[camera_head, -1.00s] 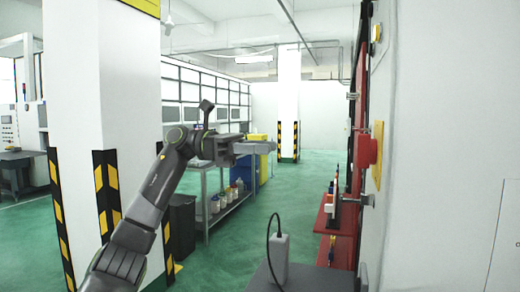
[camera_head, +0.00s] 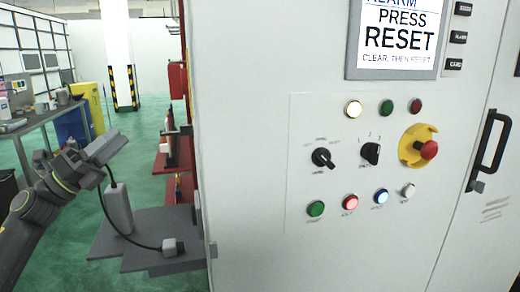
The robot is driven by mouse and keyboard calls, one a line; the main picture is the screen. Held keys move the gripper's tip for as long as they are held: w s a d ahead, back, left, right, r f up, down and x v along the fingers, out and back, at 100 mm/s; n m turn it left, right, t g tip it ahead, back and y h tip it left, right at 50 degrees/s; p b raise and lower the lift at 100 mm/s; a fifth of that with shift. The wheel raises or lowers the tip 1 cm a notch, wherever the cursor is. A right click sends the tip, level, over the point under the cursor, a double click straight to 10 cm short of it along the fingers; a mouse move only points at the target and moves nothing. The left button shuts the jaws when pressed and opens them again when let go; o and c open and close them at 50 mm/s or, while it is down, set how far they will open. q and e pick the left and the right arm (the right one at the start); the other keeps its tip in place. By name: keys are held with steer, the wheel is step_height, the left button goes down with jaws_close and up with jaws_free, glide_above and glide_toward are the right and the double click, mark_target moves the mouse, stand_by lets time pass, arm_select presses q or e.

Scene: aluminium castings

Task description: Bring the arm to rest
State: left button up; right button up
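My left arm (camera_head: 40,205) comes in from the left edge, dark grey with a yellow-green ring. Its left gripper (camera_head: 112,147) points to the right, in front of the floor and beside the grey machine cabinet. The fingers overlap in this view, so I cannot tell whether they are open or shut. No held thing shows. My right gripper is not in view.
The machine cabinet (camera_head: 260,60) fills the right side, with a screen (camera_head: 398,35) reading "PRESS RESET", a red emergency button (camera_head: 428,149), knobs and lit buttons. Red shelves (camera_head: 178,160) stand on its left. A workbench (camera_head: 40,118) is behind my arm. Green floor (camera_head: 150,125) lies between.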

arm_select(q)
steer(key=s+a+f+n+t+y, duration=0.1)
steer(key=s+a+f+n+y, duration=0.15)
steer(key=f+n+y, duration=0.7)
steer(key=s+a+f+n+y, duration=0.1)
steer(key=s+f+n+y, duration=0.4)
steer(key=f+n, duration=0.65)
steer(key=s+a+f+n+t+y, duration=0.1)
steer(key=s+a+f+n+y, duration=0.1)
steer(key=f+n+y, duration=0.85)
steer(key=s+d+f+n+g+h, duration=0.25)
steer(key=s+f+g, duration=0.5)
steer(key=s, duration=0.65)
steer(key=s+d+f+n+g+h, duration=0.1)
steer(key=s+d+f+n+g, duration=0.3)
steer(key=s+f, duration=0.85)
step_height(320, 180, down, 19)
steer(key=s+a+g+p, duration=0.2)
steer(key=s+g+p, duration=0.1)
steer(key=s+d+f+h+p, duration=0.1)
steer(key=s+f+p, duration=0.1)
steer(key=s+f, duration=1.1)
steer(key=shift+s+g+p, duration=0.3)
steer(key=shift+s+g, duration=0.15)
steer(key=shift+s, duration=0.3)
steer(key=shift+d+f, duration=0.1)
